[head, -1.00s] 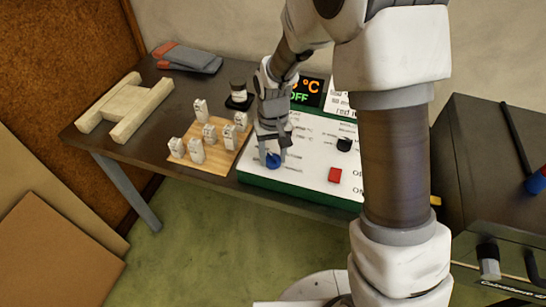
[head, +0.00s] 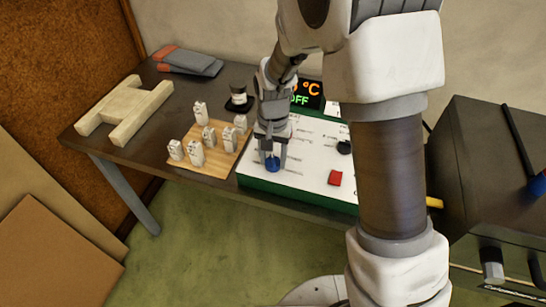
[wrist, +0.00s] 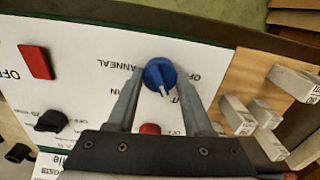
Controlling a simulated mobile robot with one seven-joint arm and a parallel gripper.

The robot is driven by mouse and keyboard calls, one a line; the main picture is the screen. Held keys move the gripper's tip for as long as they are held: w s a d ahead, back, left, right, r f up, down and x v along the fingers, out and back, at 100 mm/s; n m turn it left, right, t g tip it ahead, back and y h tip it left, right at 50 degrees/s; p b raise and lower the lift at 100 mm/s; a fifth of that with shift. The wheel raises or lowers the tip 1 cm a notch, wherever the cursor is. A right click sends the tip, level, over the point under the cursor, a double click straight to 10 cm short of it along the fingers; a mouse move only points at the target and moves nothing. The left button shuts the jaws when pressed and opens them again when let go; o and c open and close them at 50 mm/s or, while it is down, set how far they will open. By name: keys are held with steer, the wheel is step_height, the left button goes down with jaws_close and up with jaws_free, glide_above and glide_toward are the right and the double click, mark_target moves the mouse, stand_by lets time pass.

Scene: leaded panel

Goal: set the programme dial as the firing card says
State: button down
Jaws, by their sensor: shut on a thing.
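The blue programme dial (head: 273,165) sits at the near left of the white panel (head: 308,165) with a green edge. My gripper (head: 272,156) reaches down over it. In the wrist view my gripper (wrist: 160,78) has one finger on each side of the blue dial (wrist: 157,70) and is shut on it. The dial's white pointer points down the picture and slightly right. Printed words around it include OFF and ANNEAL; some are hidden by the fingers. A white card (head: 336,106) behind the panel is mostly hidden by my arm, and its text is unreadable.
The panel also has a red switch (head: 335,178), a black knob (head: 344,147) and a red button (wrist: 150,128). A display (head: 308,95) reads OFF. Several small white pieces stand on a wooden board (head: 222,164) to the left. A dark box (head: 480,150) stands at right.

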mark_target(273, 159)
steer(key=shift+c, duration=1.5)
jaws_free()
steer(key=shift+r, duration=0.1)
step_height(273, 159, up, 17)
steer(key=p, duration=0.1)
steer(key=shift+r, duration=0.15)
steer(key=s+d+r+n+t, duration=0.1)
steer(key=s+d+r+t, duration=0.1)
steer(key=s+d, duration=0.4)
steer(key=s+d+r+n+t, duration=0.2)
steer(key=s+d, duration=0.4)
steer(key=s, duration=0.7)
step_height(273, 159, up, 3)
steer(key=shift+s+d+f+t, duration=0.15)
steer(key=shift+t, duration=0.65)
